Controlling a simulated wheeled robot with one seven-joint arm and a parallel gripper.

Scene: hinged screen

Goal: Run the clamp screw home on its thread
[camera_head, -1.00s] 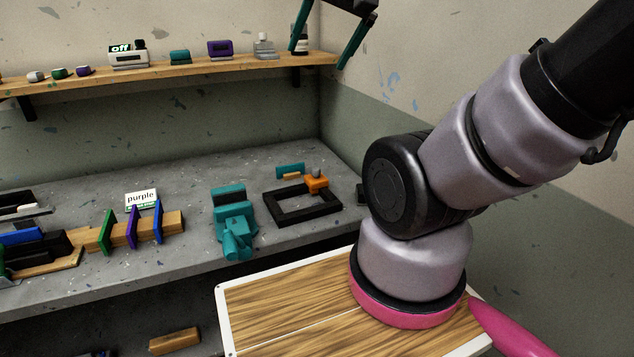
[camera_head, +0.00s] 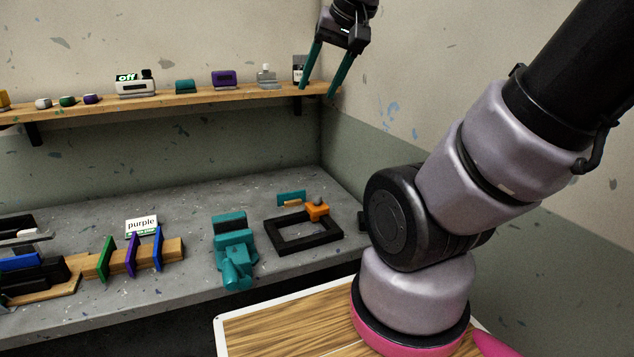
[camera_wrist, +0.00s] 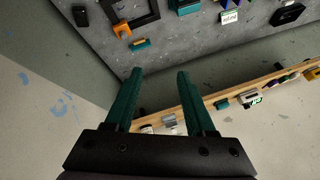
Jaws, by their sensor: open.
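An orange clamp (camera_head: 317,211) sits on the back right corner of a black square frame (camera_head: 272,238) on the grey bench. A small grey knob (camera_head: 317,201) stands on top of it and looks like the clamp screw; its thread is too small to make out. In the wrist view the orange clamp (camera_wrist: 122,29) and part of the black frame (camera_wrist: 137,14) show at the top. My gripper (camera_head: 318,90) is open and empty, high above the bench by the right end of the shelf. Its two teal fingers also show apart in the wrist view (camera_wrist: 160,72).
A wooden shelf (camera_head: 180,99) with several small items runs along the back wall, close to my fingers. A teal vise (camera_head: 235,255) stands left of the frame. A teal piece (camera_head: 291,198) lies behind the frame.

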